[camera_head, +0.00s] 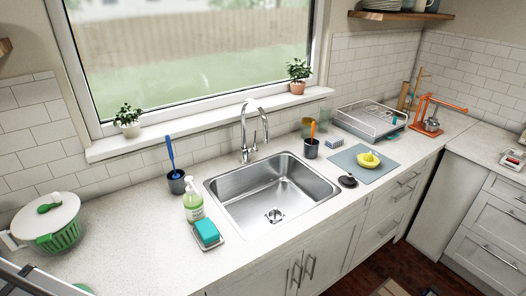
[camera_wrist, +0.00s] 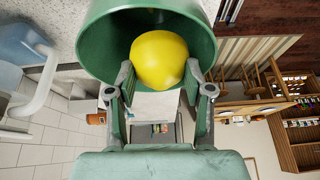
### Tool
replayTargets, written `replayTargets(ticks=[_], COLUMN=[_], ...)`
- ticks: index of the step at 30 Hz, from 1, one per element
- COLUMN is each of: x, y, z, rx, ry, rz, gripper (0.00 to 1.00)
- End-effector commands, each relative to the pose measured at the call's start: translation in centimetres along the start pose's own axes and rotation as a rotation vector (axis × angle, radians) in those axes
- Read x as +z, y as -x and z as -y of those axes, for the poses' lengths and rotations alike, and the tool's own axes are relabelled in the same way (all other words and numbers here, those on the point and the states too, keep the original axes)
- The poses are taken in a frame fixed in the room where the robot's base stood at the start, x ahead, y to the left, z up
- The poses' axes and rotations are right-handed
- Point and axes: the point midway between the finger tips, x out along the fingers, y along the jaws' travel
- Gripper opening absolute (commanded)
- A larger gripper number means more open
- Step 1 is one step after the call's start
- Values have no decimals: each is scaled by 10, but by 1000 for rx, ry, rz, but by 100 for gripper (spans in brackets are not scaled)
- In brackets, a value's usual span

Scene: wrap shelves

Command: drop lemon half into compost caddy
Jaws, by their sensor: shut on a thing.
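In the wrist view, the lemon half (camera_wrist: 160,58) is a rounded yellow shape held between the two fingertips of my gripper (camera_wrist: 160,72). Its cut face is not visible. The compost caddy appears as a dark green round container (camera_wrist: 97,42), its open mouth around and behind the lemon. The lemon overlaps the mouth; I cannot tell how far inside it is. My gripper is not visible in the head view, and I cannot identify the caddy there with certainty.
In the head view, a steel sink (camera_head: 272,195) is set in the pale counter. A yellow object (camera_head: 369,158) sits on a blue-grey mat (camera_head: 350,172) to its right. A soap bottle (camera_head: 193,200) and a green colander with a white lid (camera_head: 62,236) stand left of the sink.

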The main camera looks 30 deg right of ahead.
Motion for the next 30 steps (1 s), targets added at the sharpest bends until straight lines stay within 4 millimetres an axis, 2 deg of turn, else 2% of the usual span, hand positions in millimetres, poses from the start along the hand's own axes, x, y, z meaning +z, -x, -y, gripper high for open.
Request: replayTargets(ticks=[5, 6, 7, 8, 20, 26, 30], x=[0, 0, 0, 0, 0, 0, -1], y=[0, 0, 0, 0, 5, 28, 56], z=[0, 0, 0, 0, 0, 0, 0], rx=[0, 0, 0, 0, 1, 2, 2], ry=[0, 0, 0, 0, 0, 0, 0], rz=[0, 0, 0, 0, -1, -1, -2], gripper=[11, 66, 76, 81, 81, 81, 81])
